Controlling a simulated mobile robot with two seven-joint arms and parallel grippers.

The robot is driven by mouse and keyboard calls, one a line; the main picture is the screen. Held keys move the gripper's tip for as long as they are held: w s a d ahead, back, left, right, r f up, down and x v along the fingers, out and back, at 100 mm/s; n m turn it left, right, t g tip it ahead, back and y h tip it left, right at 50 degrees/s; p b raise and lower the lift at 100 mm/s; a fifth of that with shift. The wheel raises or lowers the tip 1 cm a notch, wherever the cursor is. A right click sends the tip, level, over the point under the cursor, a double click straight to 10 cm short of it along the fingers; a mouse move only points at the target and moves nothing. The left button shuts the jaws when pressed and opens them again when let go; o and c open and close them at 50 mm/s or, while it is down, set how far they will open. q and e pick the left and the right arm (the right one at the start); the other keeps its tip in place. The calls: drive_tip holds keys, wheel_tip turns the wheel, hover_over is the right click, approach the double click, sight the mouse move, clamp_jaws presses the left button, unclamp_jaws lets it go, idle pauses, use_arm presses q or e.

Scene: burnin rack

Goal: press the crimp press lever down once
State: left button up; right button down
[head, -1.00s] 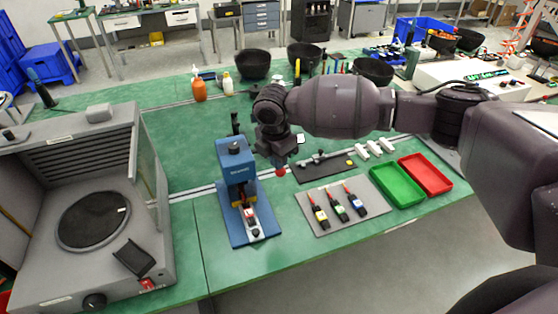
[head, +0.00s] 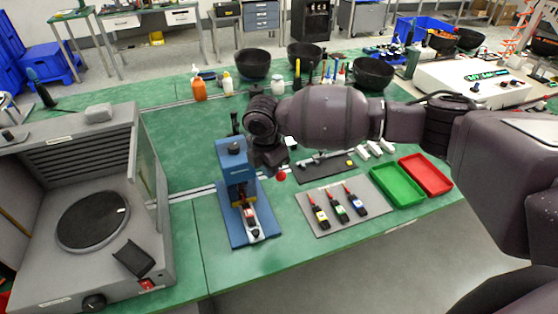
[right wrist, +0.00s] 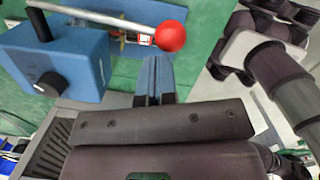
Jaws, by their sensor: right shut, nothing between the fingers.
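The blue crimp press (head: 237,165) stands on the green bench, with a small part with red and white on its base plate. Its lever reaches right and ends in a red ball knob (head: 282,177). In the right wrist view the metal lever rod (right wrist: 110,20) runs to the red knob (right wrist: 170,36), beside the blue press body (right wrist: 65,65). My right gripper (right wrist: 153,75) is shut and empty, its blue fingertips close to the knob. Whether they touch it I cannot tell. In the head view my right wrist hides the fingertips. My left gripper is out of view.
A grey machine with a round dark plate (head: 93,220) stands left of the press. A grey mat (head: 370,187) with several small tools lies to the right, with green (head: 397,184) and red (head: 426,174) trays beyond. Bottles and black bowls stand behind.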

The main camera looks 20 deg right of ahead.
drive_tip(key=shift+s+a, duration=0.1)
drive_tip(key=shift+a, duration=0.1)
use_arm(q)
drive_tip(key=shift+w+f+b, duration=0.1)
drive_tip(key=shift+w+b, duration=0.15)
drive_tip(key=shift+b, duration=0.25)
use_arm(e)
wheel_tip(320, 180, up, 11)
drive_tip(key=a, duration=0.1)
drive_tip(key=shift+s, duration=0.25)
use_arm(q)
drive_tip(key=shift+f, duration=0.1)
